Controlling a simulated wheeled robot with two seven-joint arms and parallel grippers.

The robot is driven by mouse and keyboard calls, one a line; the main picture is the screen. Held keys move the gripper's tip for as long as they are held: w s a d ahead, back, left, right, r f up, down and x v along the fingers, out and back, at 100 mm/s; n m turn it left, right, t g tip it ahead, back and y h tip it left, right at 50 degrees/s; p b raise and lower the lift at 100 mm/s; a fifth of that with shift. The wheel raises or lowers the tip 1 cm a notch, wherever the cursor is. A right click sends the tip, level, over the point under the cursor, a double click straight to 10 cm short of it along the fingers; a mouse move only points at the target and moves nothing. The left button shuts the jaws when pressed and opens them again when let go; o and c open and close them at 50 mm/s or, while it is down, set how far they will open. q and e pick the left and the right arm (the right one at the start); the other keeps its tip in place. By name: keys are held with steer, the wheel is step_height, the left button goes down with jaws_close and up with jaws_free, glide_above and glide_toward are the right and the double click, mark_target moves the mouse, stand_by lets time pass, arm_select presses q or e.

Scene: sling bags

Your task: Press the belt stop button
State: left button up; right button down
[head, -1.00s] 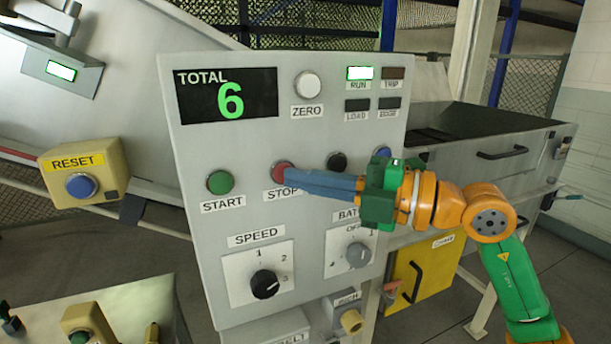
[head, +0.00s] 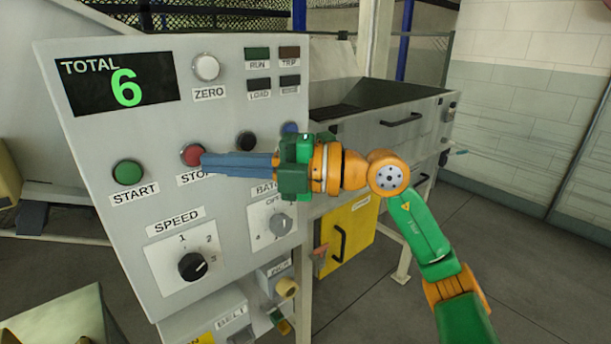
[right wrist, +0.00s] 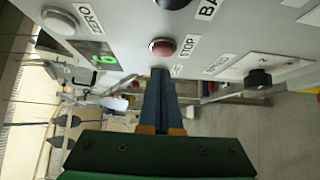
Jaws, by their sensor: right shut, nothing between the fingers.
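The red stop button (head: 193,155) sits on the grey control panel (head: 100,215), above its STOP label, right of the green start button (head: 128,172). My right gripper (head: 206,164) is shut and empty, its blue-grey fingers pointing left with the tips at the button's right edge in the head view. In the right wrist view the red button (right wrist: 161,47) shows whole just beyond the fingertips (right wrist: 160,72), with a small gap in the picture; contact cannot be told. The RUN lamp (head: 257,54) is dark. My left gripper is not in view.
The panel also bears a TOTAL display (head: 118,82) reading 6, a white ZERO button (head: 206,67), a black button (head: 245,140) and a SPEED knob (head: 193,266). A grey bin (head: 390,125) and a yellow box (head: 349,238) stand right. Open floor lies at right.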

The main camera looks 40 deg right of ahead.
arm_select(q)
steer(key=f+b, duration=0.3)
steer(key=b, duration=0.1)
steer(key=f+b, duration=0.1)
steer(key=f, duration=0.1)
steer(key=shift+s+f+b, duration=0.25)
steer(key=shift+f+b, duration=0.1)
steer(key=shift+b, duration=0.05)
arm_select(e)
steer(key=v, duration=1)
steer(key=shift+s, duration=0.4)
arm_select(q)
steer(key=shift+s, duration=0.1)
arm_select(e)
steer(key=shift+s+d+r, duration=0.1)
steer(key=shift+s+r, duration=0.05)
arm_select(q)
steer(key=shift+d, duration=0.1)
